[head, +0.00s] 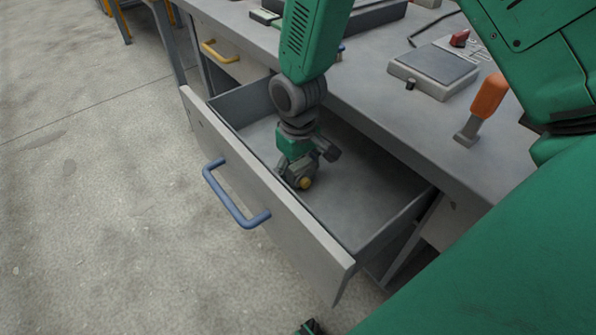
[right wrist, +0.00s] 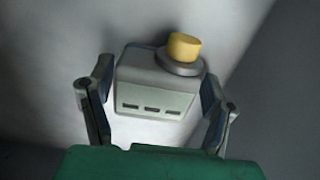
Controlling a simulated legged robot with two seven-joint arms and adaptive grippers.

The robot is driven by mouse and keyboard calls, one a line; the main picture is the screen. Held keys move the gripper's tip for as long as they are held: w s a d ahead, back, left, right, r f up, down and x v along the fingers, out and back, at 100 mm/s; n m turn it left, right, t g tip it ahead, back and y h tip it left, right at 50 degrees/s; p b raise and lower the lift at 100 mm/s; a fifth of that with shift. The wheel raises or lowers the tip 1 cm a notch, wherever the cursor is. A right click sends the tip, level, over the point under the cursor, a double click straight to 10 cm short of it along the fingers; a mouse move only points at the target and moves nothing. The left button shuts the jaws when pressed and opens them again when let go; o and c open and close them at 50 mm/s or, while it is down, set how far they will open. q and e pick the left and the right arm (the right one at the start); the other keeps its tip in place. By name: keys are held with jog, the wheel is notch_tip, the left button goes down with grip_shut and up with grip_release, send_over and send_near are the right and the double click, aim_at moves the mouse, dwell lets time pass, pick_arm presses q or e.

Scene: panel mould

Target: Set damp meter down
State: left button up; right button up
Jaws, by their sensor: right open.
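The damp meter (right wrist: 155,88) is a small grey box with a round yellow knob on a dark disc and several dark slots in a pale face. My right gripper (head: 299,174) reaches down into the drawer over the meter. In the right wrist view its open fingers (right wrist: 157,115) stand on either side of the meter, apart from it. The meter appears to rest on the drawer floor. A small green and dark part at the bottom edge may be my left gripper (head: 311,327).
The pulled-out grey drawer (head: 375,195) has a blue handle (head: 235,198) and is otherwise empty. On the bench above are a flat grey device (head: 433,70) and an orange-handled tool (head: 484,105). A closed drawer with a yellow handle (head: 220,54) is beside it.

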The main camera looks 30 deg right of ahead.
aim_at(300, 163)
jog(key=r+p, duration=0.1)
jog(key=r, duration=0.2)
jog(key=r+p, duration=0.1)
jog(key=r, duration=0.2)
jog(key=r+p, duration=0.1)
jog(key=r, duration=0.3)
jog(key=shift+d, duration=0.3)
jog(key=shift+a+r, duration=0.1)
jog(key=shift+r, duration=0.45)
jog(key=shift+a+r, duration=0.1)
